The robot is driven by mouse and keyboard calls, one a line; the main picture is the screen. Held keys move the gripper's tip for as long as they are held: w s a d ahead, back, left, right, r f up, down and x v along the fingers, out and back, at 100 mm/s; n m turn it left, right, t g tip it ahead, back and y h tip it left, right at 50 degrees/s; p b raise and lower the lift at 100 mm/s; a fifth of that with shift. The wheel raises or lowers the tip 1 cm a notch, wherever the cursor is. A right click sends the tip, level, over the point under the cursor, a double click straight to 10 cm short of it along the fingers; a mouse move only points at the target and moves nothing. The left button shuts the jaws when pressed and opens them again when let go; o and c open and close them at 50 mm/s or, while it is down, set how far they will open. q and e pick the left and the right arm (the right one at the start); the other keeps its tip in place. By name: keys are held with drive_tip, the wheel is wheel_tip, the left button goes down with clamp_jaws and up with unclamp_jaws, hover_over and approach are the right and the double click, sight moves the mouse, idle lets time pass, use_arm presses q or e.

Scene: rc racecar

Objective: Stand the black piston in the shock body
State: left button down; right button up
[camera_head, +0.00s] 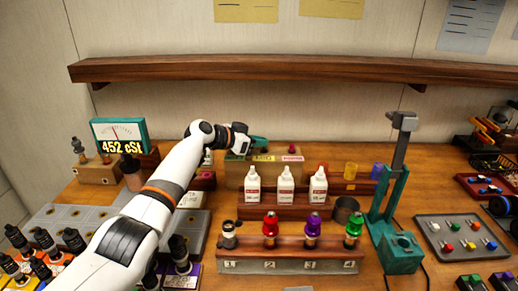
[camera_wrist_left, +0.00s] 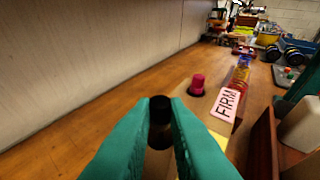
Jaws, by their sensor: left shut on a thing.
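My left gripper (camera_head: 258,142) is at the back of the table, over the wooden block with coloured labels (camera_head: 235,170). In the left wrist view its teal fingers (camera_wrist_left: 160,125) are shut on the black piston (camera_wrist_left: 160,103), whose dark round top shows between the tips. The piston is hidden in the head view. Whether it is clear of the block cannot be told. A numbered rack (camera_head: 290,266) at the front holds a dark-and-pale shock body (camera_head: 229,236) at 1, then red (camera_head: 270,230), purple (camera_head: 312,230) and green (camera_head: 353,230) ones. My right gripper is not in view.
A magenta piston (camera_head: 291,148) stands on the block near the pink FIRM label (camera_wrist_left: 225,105). White bottles (camera_head: 285,184) stand between block and rack. A teal stand with a grey post (camera_head: 398,160) rises at right. A wooden shelf (camera_head: 290,67) runs along the wall.

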use_arm(q)
wheel_tip(320, 180, up, 22)
drive_tip(key=p, duration=1)
idle(1.0)
